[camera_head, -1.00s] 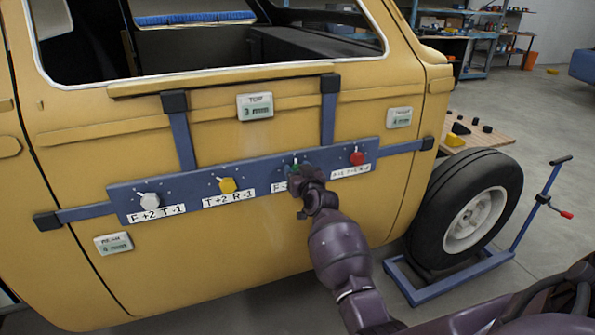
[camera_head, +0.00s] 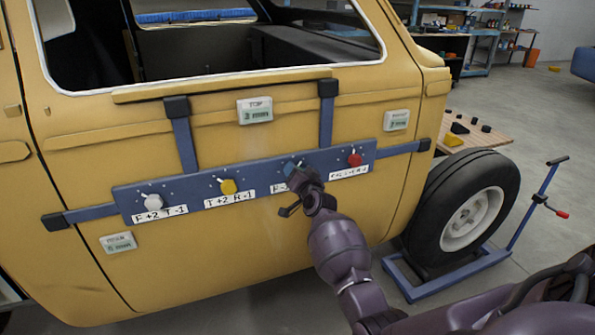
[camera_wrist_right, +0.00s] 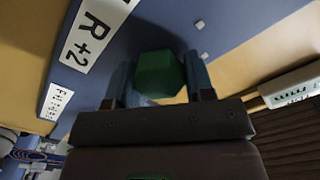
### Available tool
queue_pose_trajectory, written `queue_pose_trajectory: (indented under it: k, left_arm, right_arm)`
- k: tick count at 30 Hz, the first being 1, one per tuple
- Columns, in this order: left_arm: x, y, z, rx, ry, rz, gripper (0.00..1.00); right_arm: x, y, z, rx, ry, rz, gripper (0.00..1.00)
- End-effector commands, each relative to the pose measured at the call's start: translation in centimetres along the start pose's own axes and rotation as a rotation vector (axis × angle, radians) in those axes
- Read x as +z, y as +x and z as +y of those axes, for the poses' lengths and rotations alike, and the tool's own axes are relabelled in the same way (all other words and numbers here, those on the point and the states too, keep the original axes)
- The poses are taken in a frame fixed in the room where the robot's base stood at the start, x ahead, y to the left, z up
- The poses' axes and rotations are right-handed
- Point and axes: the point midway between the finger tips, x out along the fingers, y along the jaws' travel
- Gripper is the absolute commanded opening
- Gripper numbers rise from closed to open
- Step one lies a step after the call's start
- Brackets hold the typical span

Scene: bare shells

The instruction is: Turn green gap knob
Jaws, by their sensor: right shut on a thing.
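The green knob (camera_wrist_right: 160,75) sits between the two fingers of my right gripper (camera_wrist_right: 158,84) in the right wrist view, and the jaws are shut on it. In the head view my right gripper (camera_head: 296,172) is at the blue panel bar (camera_head: 270,172) on the yellow vehicle door, and it covers the green knob and part of the label below. A white knob (camera_head: 153,201) and a yellow knob (camera_head: 228,187) are to its left, and a red knob (camera_head: 354,160) is to its right. My left gripper is not in view.
Small displays labelled TOP (camera_head: 255,111), another at upper right (camera_head: 396,120) and one at lower left (camera_head: 118,242) are on the door; their readings are too small to tell. A wheel (camera_head: 465,205) on a blue stand (camera_head: 440,280) is right of my arm.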

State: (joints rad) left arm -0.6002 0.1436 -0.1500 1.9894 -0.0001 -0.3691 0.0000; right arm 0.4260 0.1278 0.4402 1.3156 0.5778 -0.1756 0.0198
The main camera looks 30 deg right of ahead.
Motion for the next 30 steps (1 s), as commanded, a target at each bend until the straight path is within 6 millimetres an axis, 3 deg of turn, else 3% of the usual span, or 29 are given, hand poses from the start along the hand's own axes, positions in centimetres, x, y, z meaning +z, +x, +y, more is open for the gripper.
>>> queue_pose_trajectory:
  k: [10,26,27,30]
  left_arm:
    - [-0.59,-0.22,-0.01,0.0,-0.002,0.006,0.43]
    - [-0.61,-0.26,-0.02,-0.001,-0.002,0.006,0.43]
    - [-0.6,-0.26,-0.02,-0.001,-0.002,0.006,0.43]
    - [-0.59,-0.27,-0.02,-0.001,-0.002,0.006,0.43]
  right_arm:
    - [-0.05,0.0,0.08,0.0,0.142,0.001,0.25]
    - [-0.01,0.0,0.12,0.0,0.166,0.001,0.25]
    - [-0.01,0.0,0.12,0.0,0.166,0.001,0.53]
    - [-0.01,0.0,0.11,0.0,0.166,0.001,0.69]
